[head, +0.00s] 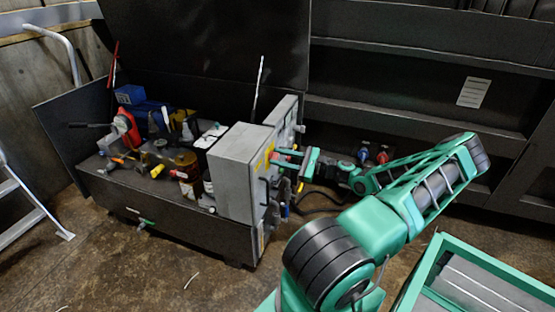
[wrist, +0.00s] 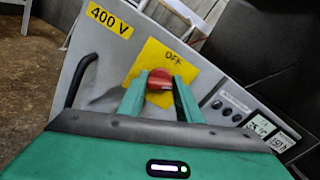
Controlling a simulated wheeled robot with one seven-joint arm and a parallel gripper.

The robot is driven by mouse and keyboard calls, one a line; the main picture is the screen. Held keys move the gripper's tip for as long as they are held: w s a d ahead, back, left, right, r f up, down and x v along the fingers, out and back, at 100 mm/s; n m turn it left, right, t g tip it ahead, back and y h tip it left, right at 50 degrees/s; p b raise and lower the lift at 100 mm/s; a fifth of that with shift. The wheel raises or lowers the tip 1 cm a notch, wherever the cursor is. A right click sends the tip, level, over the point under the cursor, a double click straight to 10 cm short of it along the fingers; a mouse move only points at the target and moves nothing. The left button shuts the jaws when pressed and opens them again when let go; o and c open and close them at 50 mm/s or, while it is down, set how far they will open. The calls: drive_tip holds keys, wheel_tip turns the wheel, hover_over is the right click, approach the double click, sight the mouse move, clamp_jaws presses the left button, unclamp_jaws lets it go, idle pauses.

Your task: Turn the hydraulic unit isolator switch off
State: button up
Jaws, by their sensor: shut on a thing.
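The isolator switch is a red knob (wrist: 160,79) on a yellow plate (wrist: 190,64) marked "OFF" above the knob. The plate is on a grey panel (wrist: 98,48), which also carries a yellow "400 V" label (wrist: 110,21). My gripper (wrist: 160,84) has its two green fingers on either side of the knob and is shut on it. The fingers hide the knob's lower sides, and its exact angle is hard to tell. In the head view my gripper (head: 292,160) reaches the right side of the grey cabinet (head: 234,174); the knob is not clear there.
A black handle (wrist: 80,78) stands left of the switch; small displays (wrist: 261,126) and buttons are to the right. In the head view, the dark hydraulic unit base (head: 170,222) carries pumps and bottles. A green-framed bin (head: 430,262) stands at lower right.

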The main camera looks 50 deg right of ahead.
drive_tip(key=n, duration=1.2)
drive_tip(key=shift+s+a+f+n, duration=0.15)
drive_tip(key=shift+f+n, duration=0.25)
idle(0.3)
drive_tip(key=o, duration=1)
drive_tip(key=shift+o, duration=0.2)
drive_tip(key=shift+r, duration=0.1)
drive_tip(key=v, duration=1)
drive_tip(key=shift+s, duration=0.3)
